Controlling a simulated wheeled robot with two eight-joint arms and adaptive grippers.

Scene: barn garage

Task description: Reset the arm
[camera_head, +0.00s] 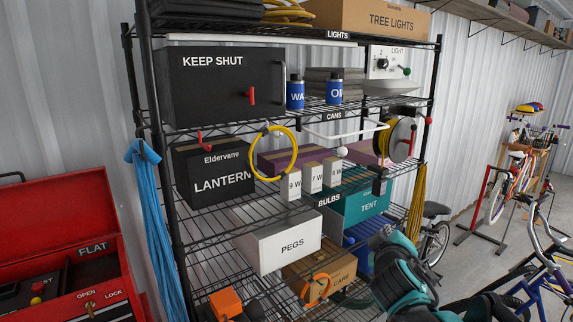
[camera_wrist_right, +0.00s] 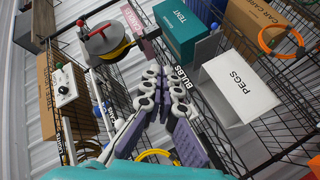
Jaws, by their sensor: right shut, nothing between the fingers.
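My right gripper (camera_head: 386,240) comes in at the lower right in the head view, in front of the rack near the teal TENT box (camera_head: 360,204). In the right wrist view its grey and purple fingers (camera_wrist_right: 165,82) are together, with nothing between them. The TENT box (camera_wrist_right: 182,28) and the white PEGS box (camera_wrist_right: 238,88) show beyond the fingers. My left gripper is not in view.
A wire rack holds a black KEEP SHUT box (camera_head: 215,92), a LANTERN box (camera_head: 215,175), the PEGS box (camera_head: 278,243), small white bulb boxes and a cable reel (camera_head: 400,138). A red toolbox (camera_head: 60,230) stands left; bicycles (camera_head: 515,180) stand right.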

